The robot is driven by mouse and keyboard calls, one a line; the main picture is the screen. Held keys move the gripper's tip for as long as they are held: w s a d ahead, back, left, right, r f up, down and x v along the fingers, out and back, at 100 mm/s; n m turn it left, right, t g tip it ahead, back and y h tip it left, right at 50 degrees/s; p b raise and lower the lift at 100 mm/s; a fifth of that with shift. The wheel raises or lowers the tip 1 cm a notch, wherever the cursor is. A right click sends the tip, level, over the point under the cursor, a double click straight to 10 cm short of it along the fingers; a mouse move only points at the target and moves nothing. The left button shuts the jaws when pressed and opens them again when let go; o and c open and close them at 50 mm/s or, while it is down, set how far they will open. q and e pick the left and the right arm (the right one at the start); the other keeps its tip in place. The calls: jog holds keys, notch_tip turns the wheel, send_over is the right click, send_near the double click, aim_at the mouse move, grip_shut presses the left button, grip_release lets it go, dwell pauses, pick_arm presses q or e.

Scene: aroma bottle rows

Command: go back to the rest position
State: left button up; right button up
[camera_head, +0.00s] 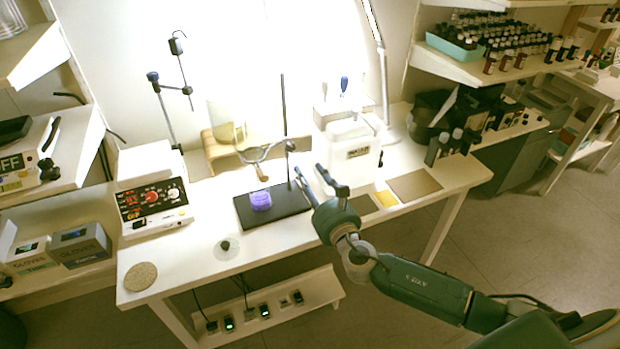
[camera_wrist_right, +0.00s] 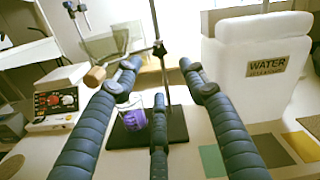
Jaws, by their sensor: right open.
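My right gripper (camera_head: 312,175) is over the white table, beside the retort stand and in front of the white water container (camera_head: 352,152). Its fingers are spread, with nothing between them; they also show in the right wrist view (camera_wrist_right: 160,75). A purple object (camera_head: 261,200) sits on the black stand base (camera_head: 290,207), left of the gripper in the head view. In the wrist view the purple object (camera_wrist_right: 134,119) appears beyond the fingers, inside or behind clear glass, partly hidden. My left gripper is not in view.
A control box with knobs (camera_head: 152,202) stands on the table's left, with a cork disc (camera_head: 140,277) near the front left corner. Flat coloured pads (camera_head: 414,185) lie at the right. Shelves of bottles (camera_head: 510,45) stand at upper right. Floor to the right is clear.

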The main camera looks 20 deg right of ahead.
dwell(0.4)
jog(key=s+d+f+m+g+h, duration=0.15)
jog(key=s+f+m+g, duration=0.25)
jog(key=s+m, duration=0.6)
jog(key=s+d+f+m+g+h, duration=0.1)
jog(key=s+f+m+g+h, duration=0.35)
jog(key=m, duration=0.95)
jog(key=s+a+f+m+g+y, duration=0.3)
jog(key=s+m, duration=0.4)
jog(key=s, duration=0.5)
jog(key=s+a+f+m+g+y, duration=0.25)
jog(key=s+m, duration=0.45)
jog(key=s, duration=0.4)
notch_tip(320, 180, down, 24)
jog(key=s+g, duration=0.1)
jog(key=g, duration=0.1)
jog(key=s+d+f+g, duration=0.1)
jog(key=s+d+f, duration=0.2)
jog(key=s+f, duration=1.5)
jog(key=shift+d, duration=0.15)
